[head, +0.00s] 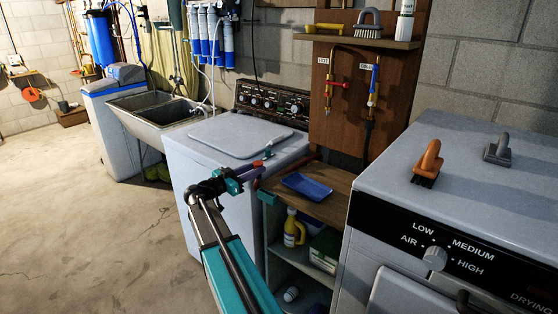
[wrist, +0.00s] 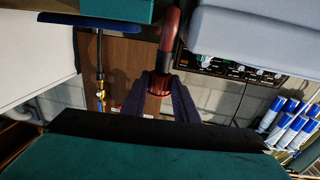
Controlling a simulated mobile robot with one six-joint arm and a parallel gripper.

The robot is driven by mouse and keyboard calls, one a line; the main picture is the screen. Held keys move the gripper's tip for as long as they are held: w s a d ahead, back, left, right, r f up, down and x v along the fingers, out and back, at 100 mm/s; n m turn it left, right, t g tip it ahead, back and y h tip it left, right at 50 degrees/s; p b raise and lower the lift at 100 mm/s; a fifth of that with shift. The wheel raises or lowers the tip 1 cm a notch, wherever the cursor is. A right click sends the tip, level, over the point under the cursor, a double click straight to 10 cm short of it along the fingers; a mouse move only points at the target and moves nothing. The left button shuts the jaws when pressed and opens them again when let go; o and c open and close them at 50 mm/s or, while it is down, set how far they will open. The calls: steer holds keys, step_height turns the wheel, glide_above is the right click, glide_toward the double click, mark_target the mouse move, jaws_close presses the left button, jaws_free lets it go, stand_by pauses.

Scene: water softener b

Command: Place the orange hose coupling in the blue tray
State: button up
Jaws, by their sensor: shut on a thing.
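My gripper (head: 254,172) is in front of the washer, left of the blue tray. In the wrist view its two dark fingers (wrist: 161,88) are closed on a curved, shaded red-brown piece with a dark collar, which looks like the orange hose coupling (wrist: 171,30). In the head view only a small dark red bit of it shows beside the fingers. The blue tray (head: 307,187) lies on top of the wooden bench, and its inside looks empty. Its blue edge appears to show at the upper left of the wrist view (wrist: 90,20).
The white washer (head: 215,140) stands left of the bench, and the dryer (head: 470,160) stands right. An orange-handled brush (head: 427,163) and a grey brush (head: 497,150) sit on the dryer. A yellow bottle (head: 293,228) stands below the bench top. Pipes (head: 372,90) rise behind.

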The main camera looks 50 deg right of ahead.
steer(key=w+a+f+n+t, duration=0.2)
steer(key=a+t, duration=0.1)
steer(key=a, duration=0.9)
steer(key=w+a+f+n+t, duration=0.1)
steer(key=a+f+n+t, duration=0.15)
steer(key=a, duration=1.05)
steer(key=s+a+f+n+t+y, duration=0.2)
steer(key=a+t, duration=0.1)
steer(key=a, duration=0.8)
steer(key=s+a+f+n+t+y, duration=0.1)
steer(key=s+a+n+t+y, duration=0.1)
steer(key=a, duration=0.9)
steer(key=shift+s+a+f+t, duration=0.25)
steer(key=shift+s+f+t, duration=0.15)
steer(key=shift+s+t, duration=0.5)
steer(key=shift+w+d, duration=0.1)
steer(key=shift+w, duration=0.05)
